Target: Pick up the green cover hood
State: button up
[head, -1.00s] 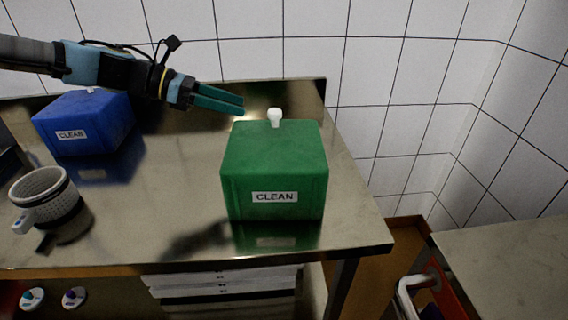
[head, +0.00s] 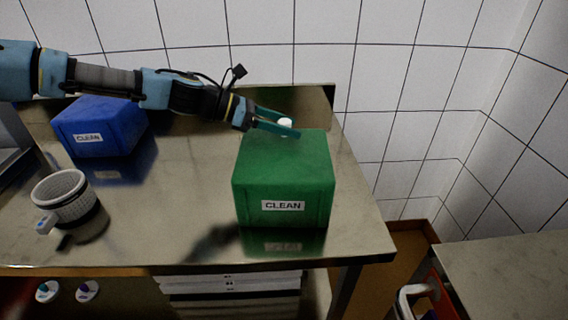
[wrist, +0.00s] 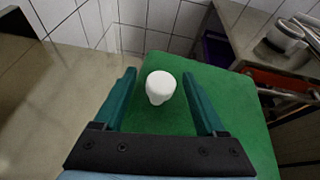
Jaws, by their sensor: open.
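The green cover hood (head: 284,180) stands on the steel table, a box shape with a "CLEAN" label on its front. Its white knob (head: 286,124) sticks up from the top. My gripper (head: 287,126) is open at the knob, with its teal fingers on either side. In the head view the near finger hides part of the knob. In the wrist view the knob (wrist: 160,87) lies between the two fingertips of my gripper (wrist: 162,80), with a gap on each side. The green top (wrist: 240,110) spreads below the fingers.
A blue cover hood (head: 100,126), also labelled "CLEAN", stands at the left rear of the steel table (head: 180,215). A perforated white mould (head: 62,196) stands at the front left. A tiled wall (head: 400,70) rises behind. Another worktop (head: 510,275) is at the right.

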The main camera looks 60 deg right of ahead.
grip_shut()
dwell(0.5)
dwell(0.8)
